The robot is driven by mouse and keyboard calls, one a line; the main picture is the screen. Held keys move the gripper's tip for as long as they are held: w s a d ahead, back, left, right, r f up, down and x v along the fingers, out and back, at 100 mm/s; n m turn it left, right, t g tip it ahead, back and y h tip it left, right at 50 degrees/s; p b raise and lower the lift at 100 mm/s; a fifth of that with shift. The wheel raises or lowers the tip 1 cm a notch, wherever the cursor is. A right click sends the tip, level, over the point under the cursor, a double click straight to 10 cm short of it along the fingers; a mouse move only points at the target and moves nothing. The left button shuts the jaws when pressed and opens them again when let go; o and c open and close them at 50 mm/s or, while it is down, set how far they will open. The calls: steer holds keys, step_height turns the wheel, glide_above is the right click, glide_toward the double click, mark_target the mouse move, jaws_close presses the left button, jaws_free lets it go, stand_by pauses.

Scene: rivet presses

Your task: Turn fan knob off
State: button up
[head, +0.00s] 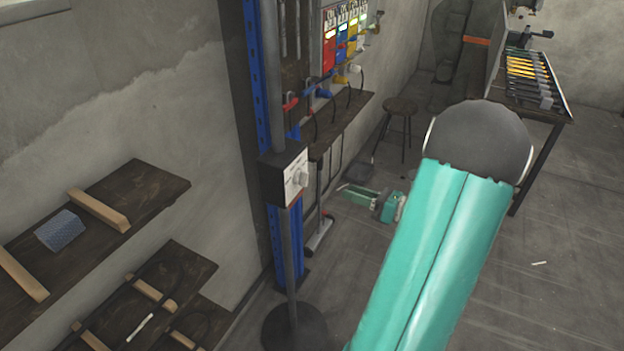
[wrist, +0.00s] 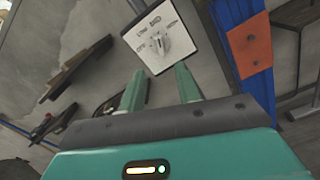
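The fan knob (wrist: 153,43) is a pale grey dial on a white panel (wrist: 140,22) with OFF, LOW, MID and a further label around it. Its exact setting is hard to read. In the head view the knob (head: 300,178) sits on the face of a dark box (head: 272,177) on a grey pole. My gripper (head: 346,194) is to the right of the box in that view, partly behind my teal arm. In the wrist view my gripper (wrist: 160,83) has two teal fingers spread apart and empty. The knob lies beyond their tips, apart from them.
A blue upright (head: 257,90) stands behind the pole. Dark shelves (head: 155,185) are on the left wall. A stool (head: 399,108) and a tool table (head: 545,105) stand further back. The floor at right is mostly clear.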

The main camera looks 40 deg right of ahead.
mark_target(308, 178)
steer(key=x, duration=1.2)
steer(key=shift+c, duration=0.2)
jaws_close()
